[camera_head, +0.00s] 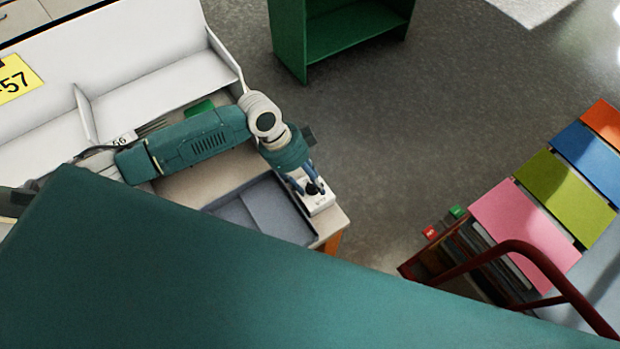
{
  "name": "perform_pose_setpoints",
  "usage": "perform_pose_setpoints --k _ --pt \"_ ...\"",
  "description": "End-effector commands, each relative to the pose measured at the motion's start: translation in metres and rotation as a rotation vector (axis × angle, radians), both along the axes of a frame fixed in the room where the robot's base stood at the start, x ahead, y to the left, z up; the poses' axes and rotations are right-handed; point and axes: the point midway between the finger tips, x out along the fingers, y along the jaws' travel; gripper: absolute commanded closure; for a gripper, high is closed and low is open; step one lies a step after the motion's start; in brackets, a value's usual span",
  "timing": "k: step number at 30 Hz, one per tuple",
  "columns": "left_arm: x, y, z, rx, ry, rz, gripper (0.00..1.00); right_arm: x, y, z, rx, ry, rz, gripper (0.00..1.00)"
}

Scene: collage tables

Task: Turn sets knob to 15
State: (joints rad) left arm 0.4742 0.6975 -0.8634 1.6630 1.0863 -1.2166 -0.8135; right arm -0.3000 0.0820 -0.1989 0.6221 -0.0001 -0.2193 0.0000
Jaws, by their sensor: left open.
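A small white box (319,205) with a dark knob (313,188) on it sits at the right end of the pale table. Some small dark marks show on its front, too small to read. My left gripper (308,188) is above the box, its blue fingers apart on either side of the knob. I cannot tell whether the fingers touch the knob. The knob's pointer and setting are too small to see. My right gripper is not in view.
A grey-blue tray (240,210) lies on the table (335,222) beside the box. A white shelf unit (150,65) stands behind. A green shelf (345,35) stands on the floor farther back. A rack with coloured panels (515,225) stands at the right. Open floor lies between.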

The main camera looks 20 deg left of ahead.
Motion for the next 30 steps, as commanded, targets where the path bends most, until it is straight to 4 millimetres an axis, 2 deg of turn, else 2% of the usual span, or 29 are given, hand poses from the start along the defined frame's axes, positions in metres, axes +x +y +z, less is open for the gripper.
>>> perform_pose_setpoints --k 7,12,13,14,23,30 --pt "0.0 0.0 -0.001 0.0 0.0 0.0 0.58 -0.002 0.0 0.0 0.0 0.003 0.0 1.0" --pt "0.0 0.0 -0.001 -0.001 -0.001 0.0 0.92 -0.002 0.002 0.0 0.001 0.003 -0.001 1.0" --pt "0.0 -0.001 0.0 -0.001 -0.001 0.0 0.98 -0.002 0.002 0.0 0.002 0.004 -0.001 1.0" --pt "0.001 -0.001 0.0 -0.002 -0.002 -0.001 1.0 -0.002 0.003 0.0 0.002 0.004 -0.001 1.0" --pt "0.002 -0.002 0.001 -0.004 -0.005 -0.029 1.0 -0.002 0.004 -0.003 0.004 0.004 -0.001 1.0" --pt "0.005 -0.004 0.0 -0.009 -0.009 -0.153 1.0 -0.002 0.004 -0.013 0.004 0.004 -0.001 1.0"
